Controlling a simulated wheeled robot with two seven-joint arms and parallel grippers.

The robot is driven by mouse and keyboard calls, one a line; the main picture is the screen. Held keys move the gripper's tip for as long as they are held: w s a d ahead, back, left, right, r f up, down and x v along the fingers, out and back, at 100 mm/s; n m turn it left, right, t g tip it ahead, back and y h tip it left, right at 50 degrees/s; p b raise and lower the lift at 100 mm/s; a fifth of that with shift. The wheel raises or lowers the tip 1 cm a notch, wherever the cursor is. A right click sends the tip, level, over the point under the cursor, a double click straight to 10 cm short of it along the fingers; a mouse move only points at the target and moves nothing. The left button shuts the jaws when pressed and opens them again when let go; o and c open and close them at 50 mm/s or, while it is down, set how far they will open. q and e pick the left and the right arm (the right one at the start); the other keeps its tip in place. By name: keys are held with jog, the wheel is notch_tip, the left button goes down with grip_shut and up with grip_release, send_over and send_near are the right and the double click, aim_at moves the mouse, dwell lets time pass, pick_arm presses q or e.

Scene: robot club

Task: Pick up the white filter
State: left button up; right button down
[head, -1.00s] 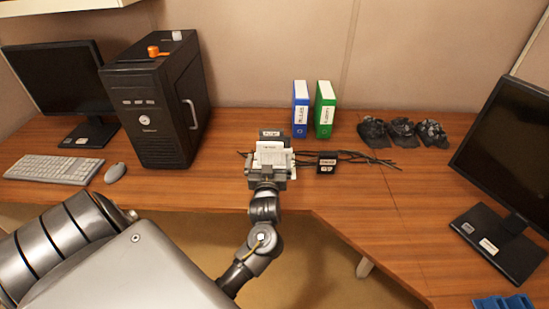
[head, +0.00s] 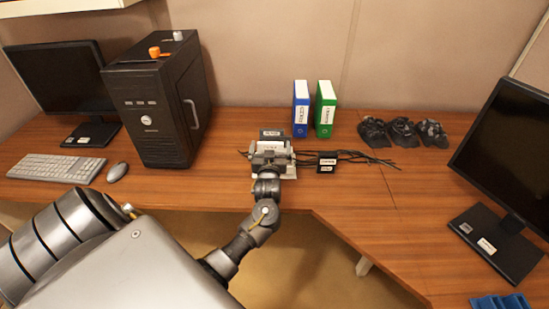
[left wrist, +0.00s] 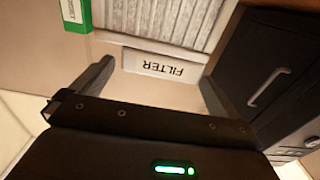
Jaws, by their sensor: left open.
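The white filter (left wrist: 165,64) fills the upper middle of the left wrist view. It has a pale frame, grey-white pleats and a label reading FILTER, upside down there. My left gripper (left wrist: 156,88) is open, with one finger toward each side of the filter's labelled edge. I cannot tell whether either finger touches it. In the head view my left gripper (head: 271,152) is over the desk near its front middle and hides most of the filter. My right gripper is not in view.
A black computer tower (head: 155,110) stands left of my gripper. A blue binder (head: 300,108) and a green binder (head: 324,108) stand behind it. A black box with cables (head: 327,162) lies close on the right. The desk (head: 225,140) is bare between tower and gripper.

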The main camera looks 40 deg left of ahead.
pick_arm(q)
jog(key=c, duration=1.1)
jog(key=shift+r, duration=0.15)
